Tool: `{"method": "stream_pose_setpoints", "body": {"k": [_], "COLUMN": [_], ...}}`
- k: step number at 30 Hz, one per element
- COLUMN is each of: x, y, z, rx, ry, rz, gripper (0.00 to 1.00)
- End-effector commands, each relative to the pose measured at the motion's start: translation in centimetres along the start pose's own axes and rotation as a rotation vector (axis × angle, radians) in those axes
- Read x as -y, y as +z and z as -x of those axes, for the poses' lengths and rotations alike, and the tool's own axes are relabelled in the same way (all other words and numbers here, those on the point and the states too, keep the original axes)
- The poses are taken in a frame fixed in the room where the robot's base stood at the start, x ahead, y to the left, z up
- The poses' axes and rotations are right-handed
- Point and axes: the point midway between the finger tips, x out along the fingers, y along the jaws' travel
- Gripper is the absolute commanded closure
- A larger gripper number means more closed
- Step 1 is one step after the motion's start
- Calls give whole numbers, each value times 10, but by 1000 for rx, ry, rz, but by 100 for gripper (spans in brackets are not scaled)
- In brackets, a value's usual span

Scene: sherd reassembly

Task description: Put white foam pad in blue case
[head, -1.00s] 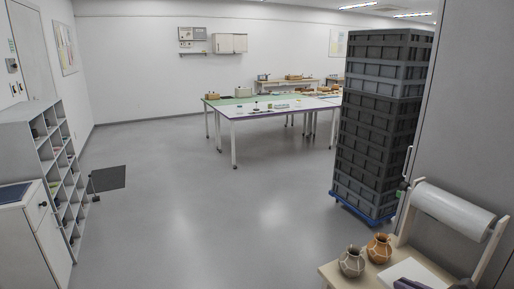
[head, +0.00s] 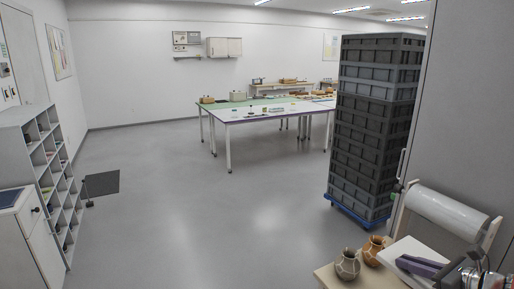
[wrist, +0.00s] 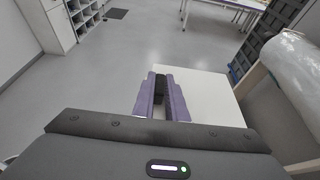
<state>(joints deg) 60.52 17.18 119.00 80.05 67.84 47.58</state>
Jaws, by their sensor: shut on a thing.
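The white foam pad (head: 402,247) is a flat white slab at the lower right of the head view, beside two small pots. My gripper (head: 400,262), with purple fingers, is shut on the pad. In the wrist view the pad (wrist: 212,92) extends forward and right from my gripper (wrist: 160,78), and the fingers hide part of it. I cannot make out a blue case for certain in either view.
A bench (head: 340,279) holds a pale pot (head: 347,265) and a brown pot (head: 373,251), close to the pad. A clear roll (head: 447,211) stands behind. A tall stack of grey crates (head: 372,125) is beyond. Open floor lies left, towards shelves (head: 45,165) and worktables (head: 265,112).

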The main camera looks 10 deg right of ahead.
Motion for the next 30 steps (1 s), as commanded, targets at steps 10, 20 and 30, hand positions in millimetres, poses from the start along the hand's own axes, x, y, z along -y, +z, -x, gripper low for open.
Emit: {"method": "stream_pose_setpoints", "body": {"k": [10, 20, 30], "x": [-28, -94, -189], "y": [-17, -45, -78], "z": [-51, -131, -204], "rx": [-1, -2, -2], "ry": [94, 246, 409], "rz": [35, 96, 164], "gripper": [100, 100, 100]}}
